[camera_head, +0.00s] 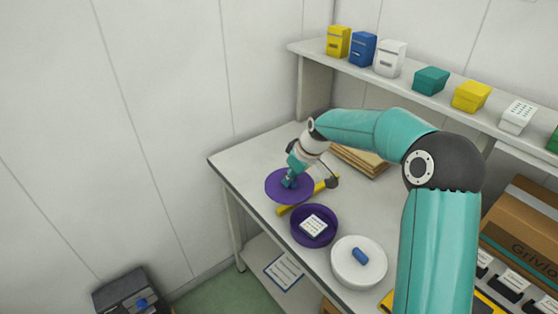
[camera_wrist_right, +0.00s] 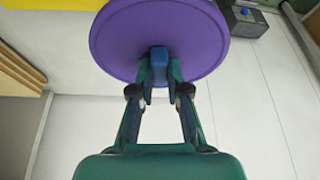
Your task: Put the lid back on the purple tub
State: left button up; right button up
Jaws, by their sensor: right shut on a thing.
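A round purple lid (camera_head: 289,185) is held near the table's left end; it also fills the top of the right wrist view (camera_wrist_right: 160,32). My right gripper (camera_head: 290,182) is shut on the lid's blue knob, which shows between the fingertips in the right wrist view (camera_wrist_right: 159,62). The purple tub (camera_head: 300,238) stands open on the table, just below the lid in the head view, with a white label or card inside it. The lid is beside the tub, not over it. How high the lid is above the table is hard to tell. My left gripper is not in view.
A white lidded tub (camera_head: 345,274) with a blue knob stands right of the purple tub. A yellow bar (camera_head: 296,209) lies between lid and tub. Brown boards (camera_head: 360,160) lie behind my arm. A cardboard box (camera_head: 520,235) is at right, and a shelf (camera_head: 310,48) holds several coloured boxes.

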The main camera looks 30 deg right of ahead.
jog(key=s+d+b, duration=0.2)
jog(key=s+b, duration=0.1)
jog(key=s, duration=0.7)
jog(key=shift+m, duration=0.4)
jog(key=shift+w+a+f+b, duration=0.1)
jog(key=shift+f+b, duration=0.7)
jog(key=shift+f, duration=0.25)
jog(key=shift+w+a+f+b, duration=0.1)
jog(key=shift+f+b, duration=0.65)
jog(key=shift+f, duration=0.3)
jog(key=shift+f+b, duration=0.85)
jog(key=shift+f, duration=0.1)
jog(key=shift+s+r, duration=0.1)
jog(key=shift+f+b, duration=0.2)
jog(key=shift+b, duration=0.2)
jog(key=o, duration=1.2)
jog(key=shift+o, duration=0.2)
